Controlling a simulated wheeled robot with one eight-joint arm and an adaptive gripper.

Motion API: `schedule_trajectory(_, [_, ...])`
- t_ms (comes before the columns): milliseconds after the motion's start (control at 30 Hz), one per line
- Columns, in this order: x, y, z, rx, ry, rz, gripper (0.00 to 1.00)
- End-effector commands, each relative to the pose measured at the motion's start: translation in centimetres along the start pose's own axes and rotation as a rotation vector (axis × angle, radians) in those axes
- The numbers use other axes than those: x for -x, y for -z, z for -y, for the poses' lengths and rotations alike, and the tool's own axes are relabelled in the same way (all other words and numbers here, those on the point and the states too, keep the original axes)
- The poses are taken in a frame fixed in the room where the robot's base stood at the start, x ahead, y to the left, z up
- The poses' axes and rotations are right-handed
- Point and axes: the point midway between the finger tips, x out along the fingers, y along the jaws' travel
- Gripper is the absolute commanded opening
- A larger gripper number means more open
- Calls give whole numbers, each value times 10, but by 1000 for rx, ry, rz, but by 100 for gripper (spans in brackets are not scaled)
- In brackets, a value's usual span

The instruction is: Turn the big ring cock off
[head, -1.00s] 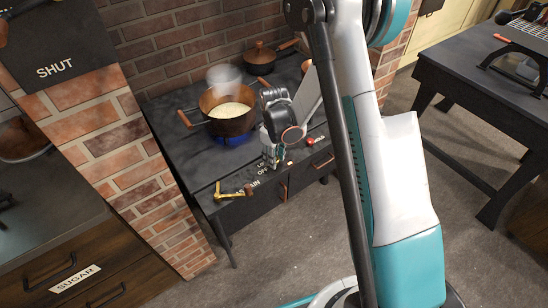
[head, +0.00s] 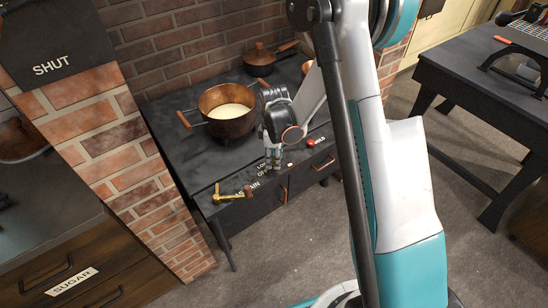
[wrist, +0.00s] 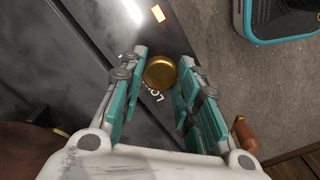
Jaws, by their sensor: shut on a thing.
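The cock I take for the big ring's is a round brass knob (wrist: 160,72) on the stove front, beside the lettering "LOW". My gripper (wrist: 162,68) is around it in the wrist view, with one teal finger on each side, shut on it. In the head view my gripper (head: 272,164) reaches down to the stove's front edge and hides the knob. A copper-brown pot (head: 231,122) with pale contents stands on the stove (head: 180,155), left of my gripper. No flame shows under it.
A brass cock with a wooden handle (head: 232,194) sticks out at the "MAIN" label, left of my gripper. A red knob (head: 311,143) is to the right. A lidded pan (head: 259,56) stands at the back. A dark table (head: 470,90) stands at right.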

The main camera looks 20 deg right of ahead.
Motion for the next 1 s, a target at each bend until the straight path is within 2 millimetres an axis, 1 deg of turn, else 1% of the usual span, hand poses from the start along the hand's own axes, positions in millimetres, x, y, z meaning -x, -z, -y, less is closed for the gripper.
schedule_trajectory(267, [0,0,0,1,-1,0,6])
schedule_trajectory(300, [0,0,0,1,-1,0,34])
schedule_trajectory(367, [0,0,0,0,-1,0,48])
schedule_trajectory(400, [0,0,0,0,-1,0,51])
schedule_trajectory(767, [2,0,0,0,0,0,51])
schedule_trajectory(867, [10,0,0,0,0,0,51])
schedule_trajectory(1000, [32,0,0,0,0,0,51])
